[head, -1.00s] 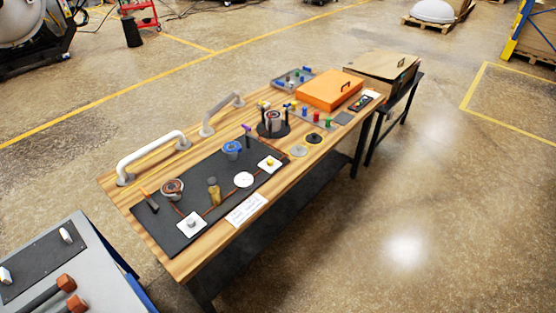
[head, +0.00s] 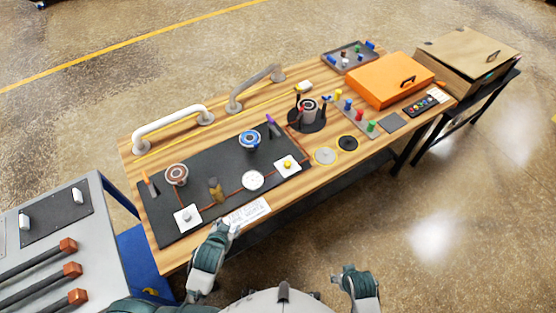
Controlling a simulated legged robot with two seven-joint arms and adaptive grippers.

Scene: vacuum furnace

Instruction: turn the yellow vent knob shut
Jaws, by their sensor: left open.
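The yellow vent knob (head: 288,165) sits on a small white square plate at the right end of the black panel (head: 222,190) on the wooden bench. My left gripper (head: 224,232) is at the bench's front edge, below and left of the knob and clear of it. It is open, with nothing seen in it. My right arm shows at the bottom right, off the bench; the state of its gripper (head: 347,270) is unclear.
The panel also bears a blue valve (head: 250,139), a brown-topped valve (head: 176,174), a round white gauge (head: 252,180) and another white plate with a pale knob (head: 187,217). An orange case (head: 390,78) stands right. A grey cabinet (head: 60,230) with handles stands left.

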